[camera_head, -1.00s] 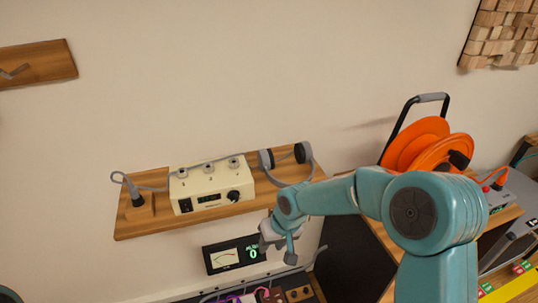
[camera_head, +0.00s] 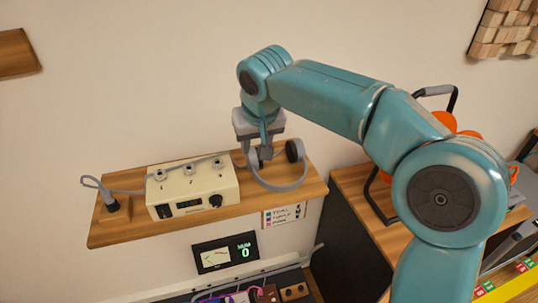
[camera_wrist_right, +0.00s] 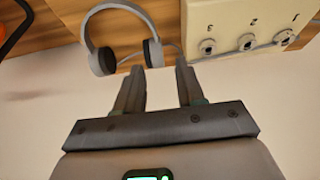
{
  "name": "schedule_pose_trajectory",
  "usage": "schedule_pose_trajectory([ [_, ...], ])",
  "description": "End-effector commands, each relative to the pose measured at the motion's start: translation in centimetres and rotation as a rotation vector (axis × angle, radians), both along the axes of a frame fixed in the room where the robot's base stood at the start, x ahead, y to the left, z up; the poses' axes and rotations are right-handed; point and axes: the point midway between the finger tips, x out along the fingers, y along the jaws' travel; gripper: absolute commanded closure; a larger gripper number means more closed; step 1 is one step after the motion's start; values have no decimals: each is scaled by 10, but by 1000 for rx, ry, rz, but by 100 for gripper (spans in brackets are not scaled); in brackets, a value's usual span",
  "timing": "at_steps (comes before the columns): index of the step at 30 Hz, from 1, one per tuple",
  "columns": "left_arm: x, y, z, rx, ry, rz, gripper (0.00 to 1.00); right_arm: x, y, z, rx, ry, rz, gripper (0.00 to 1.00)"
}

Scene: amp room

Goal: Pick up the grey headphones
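The grey headphones (camera_head: 279,187) lie on the right part of the wooden wall shelf, with dark ear pads and the band curving toward the shelf's front edge. My right gripper (camera_head: 262,152) is over them from behind in the head view, partly hiding one ear cup. In the right wrist view the headphones (camera_wrist_right: 125,14) are ahead and left of centre. There my right gripper (camera_wrist_right: 161,70) has its fingers apart with nothing between them. Its left fingertip appears close to one ear cup; contact cannot be told. My left gripper is not in view.
The wooden shelf (camera_head: 135,230) also bears a cream headphone amplifier (camera_head: 193,190) beside the headphones, with a grey cable to a plug stand (camera_head: 112,205). A meter panel (camera_head: 225,253) is below. An orange cable reel (camera_head: 443,121) stands at the right.

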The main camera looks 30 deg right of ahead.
Motion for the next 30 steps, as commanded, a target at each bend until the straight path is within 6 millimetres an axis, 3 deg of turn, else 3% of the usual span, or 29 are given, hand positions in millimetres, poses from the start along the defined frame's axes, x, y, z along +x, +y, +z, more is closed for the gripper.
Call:
schedule_pose_trajectory([
  [12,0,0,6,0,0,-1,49,29,-11,-82,-1,6,-7,62],
  [20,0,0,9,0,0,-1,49,40,-15,-103,0,4,-6,62],
  [30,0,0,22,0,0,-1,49,56,-24,-146,0,3,-3,62],
])
